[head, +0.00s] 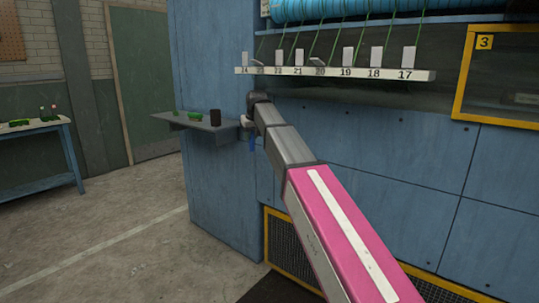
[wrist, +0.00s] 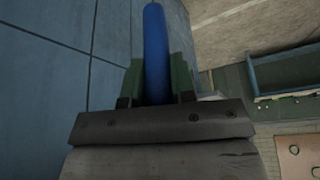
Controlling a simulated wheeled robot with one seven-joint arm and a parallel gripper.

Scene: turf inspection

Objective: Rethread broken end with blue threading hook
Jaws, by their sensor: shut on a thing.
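My gripper (head: 247,123) is shut on the blue threading hook (wrist: 156,50). In the wrist view its blue handle stands between my two green fingers, and its far tip runs out of the picture. In the head view a small blue part of the hook (head: 252,141) shows below my gripper, near the side shelf. A pale numbered bar (head: 335,73) runs above and to the right of my gripper, with upright tabs. The tabs at 23 (head: 258,69) and 20 (head: 317,62) lie tilted. Green threads (head: 334,35) rise from the bar to a blue roll (head: 360,8). I cannot make out the broken end.
A grey shelf (head: 188,124) beside my gripper holds a dark cup (head: 215,117) and small green items. Blue panels (head: 370,140) stand close on the right. A blue table (head: 35,130) is far left; the floor between is clear.

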